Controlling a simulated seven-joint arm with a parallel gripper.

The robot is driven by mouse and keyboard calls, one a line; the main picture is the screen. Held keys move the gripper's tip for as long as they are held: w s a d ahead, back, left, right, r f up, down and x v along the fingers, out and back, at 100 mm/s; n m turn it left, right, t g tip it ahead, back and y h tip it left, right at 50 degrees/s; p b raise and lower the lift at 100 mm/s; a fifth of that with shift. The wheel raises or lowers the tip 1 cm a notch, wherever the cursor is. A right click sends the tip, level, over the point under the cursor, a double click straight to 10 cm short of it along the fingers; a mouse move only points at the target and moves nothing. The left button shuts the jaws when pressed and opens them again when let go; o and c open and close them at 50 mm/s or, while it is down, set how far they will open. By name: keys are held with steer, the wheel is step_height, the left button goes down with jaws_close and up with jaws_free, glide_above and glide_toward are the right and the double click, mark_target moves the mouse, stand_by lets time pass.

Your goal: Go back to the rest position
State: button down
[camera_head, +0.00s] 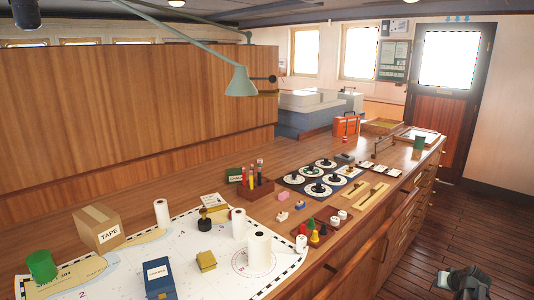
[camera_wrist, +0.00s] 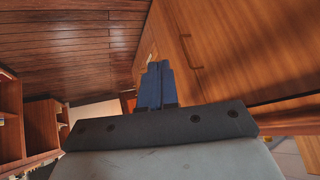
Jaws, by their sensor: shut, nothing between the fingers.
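My gripper (camera_wrist: 156,84) shows in the wrist view with its two blue fingers together and nothing between them. It points past the wooden drawer fronts (camera_wrist: 232,50), over the plank floor (camera_wrist: 75,42). In the head view a dark grey part of my arm shows at the bottom right, beyond the counter's right edge and above the floor. The fingers are hard to make out there. The wooden counter (camera_head: 225,186) with its objects lies to the left of it, and the arm part is clear of them.
A green lamp (camera_head: 240,82) hangs above. The floor (camera_head: 455,215) at right is clear.

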steer(key=s+d+f+m+g+h, duration=0.2)
steer(key=s+d+f+m+g, duration=0.15)
steer(key=s+f, duration=0.95)
steer(key=s+d+f+m+g+h, duration=0.1)
steer(key=s+d+f+m+g, duration=0.25)
steer(key=s+f, duration=0.9)
steer(key=s+a+f+n+g+y, duration=0.1)
steer(key=a+f+n, duration=0.15)
steer(key=a, duration=0.85)
steer(key=s+a+f+n+g+y, duration=0.1)
steer(key=a+f+y, duration=0.15)
steer(key=a, duration=0.75)
steer(key=s+a+f+n+g, duration=0.15)
steer(key=a+f, duration=0.25)
steer(key=a, duration=0.7)
steer(key=s+a+n+g, duration=0.2)
steer(key=s+a+n, duration=0.1)
steer(key=s+a, duration=0.4)
steer(key=s+a+n+g, duration=0.2)
steer(key=s+a, duration=0.5)
steer(key=a, duration=0.5)
steer(key=shift+s+a+f+n, duration=0.2)
steer(key=shift+s+a+n, duration=0.1)
steer(key=shift+n, duration=0.2)
